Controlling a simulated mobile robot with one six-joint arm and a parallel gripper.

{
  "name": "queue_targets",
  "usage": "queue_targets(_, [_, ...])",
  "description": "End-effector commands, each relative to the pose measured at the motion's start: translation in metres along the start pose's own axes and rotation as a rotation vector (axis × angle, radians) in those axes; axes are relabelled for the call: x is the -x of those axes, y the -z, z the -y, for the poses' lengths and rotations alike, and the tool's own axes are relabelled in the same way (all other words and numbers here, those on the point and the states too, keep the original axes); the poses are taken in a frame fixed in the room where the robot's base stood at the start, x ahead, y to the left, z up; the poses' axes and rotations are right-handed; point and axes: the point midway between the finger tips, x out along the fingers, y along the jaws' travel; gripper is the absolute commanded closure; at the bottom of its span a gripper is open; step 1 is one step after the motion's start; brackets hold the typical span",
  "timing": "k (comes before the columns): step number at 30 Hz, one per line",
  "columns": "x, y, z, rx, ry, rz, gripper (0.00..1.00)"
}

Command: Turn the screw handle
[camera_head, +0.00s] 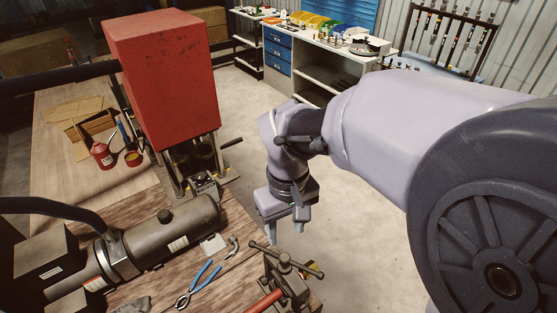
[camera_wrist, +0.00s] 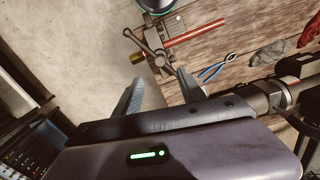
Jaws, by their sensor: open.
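A dark metal screw handle (camera_head: 286,258) with a long cross bar sits on a small clamp-like device at the front right corner of the wooden bench. It also shows in the wrist view (camera_wrist: 151,44), beyond my fingertips. My gripper (camera_head: 284,231) points down just beyond the bench's right edge, behind the handle in the head view. Its two fingers (camera_wrist: 160,80) are apart with nothing between them, and they do not appear to touch the handle.
Blue pliers (camera_head: 198,284) and a dark cylinder (camera_head: 170,236) lie on the bench left of the handle. A large red machine (camera_head: 163,80) stands at the back left. A white workbench (camera_head: 305,45) stands far behind. The concrete floor between is clear.

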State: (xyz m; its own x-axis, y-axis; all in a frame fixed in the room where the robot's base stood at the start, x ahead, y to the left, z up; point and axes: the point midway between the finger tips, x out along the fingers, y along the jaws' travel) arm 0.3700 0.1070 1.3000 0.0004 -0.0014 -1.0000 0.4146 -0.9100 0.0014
Motion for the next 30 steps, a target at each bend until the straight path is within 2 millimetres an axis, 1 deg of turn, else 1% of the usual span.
queue_targets(1, [-0.019, -0.001, 0.0, 0.0, 0.001, 0.005, 0.52])
queue_targets(6, [-0.07, -0.001, 0.0, -0.001, 0.001, 0.004, 0.52])
queue_targets(9, [-0.092, -0.001, 0.0, -0.002, 0.001, 0.004, 0.52])
queue_targets(12, [-0.107, 0.0, 0.0, -0.001, 0.0, 0.002, 0.52])
queue_targets(17, [-0.117, 0.0, 0.0, -0.002, 0.001, 0.001, 0.52])
queue_targets(24, [-0.118, 0.0, 0.0, -0.002, 0.0, 0.0, 0.52])
queue_targets(25, [-0.117, 0.0, 0.0, -0.002, 0.0, 0.0, 0.54])
queue_targets(29, [-0.117, 0.0, 0.0, -0.002, 0.0, 0.0, 0.8])
queue_targets(30, [-0.117, 0.0, 0.0, -0.002, 0.0, 0.0, 0.87])
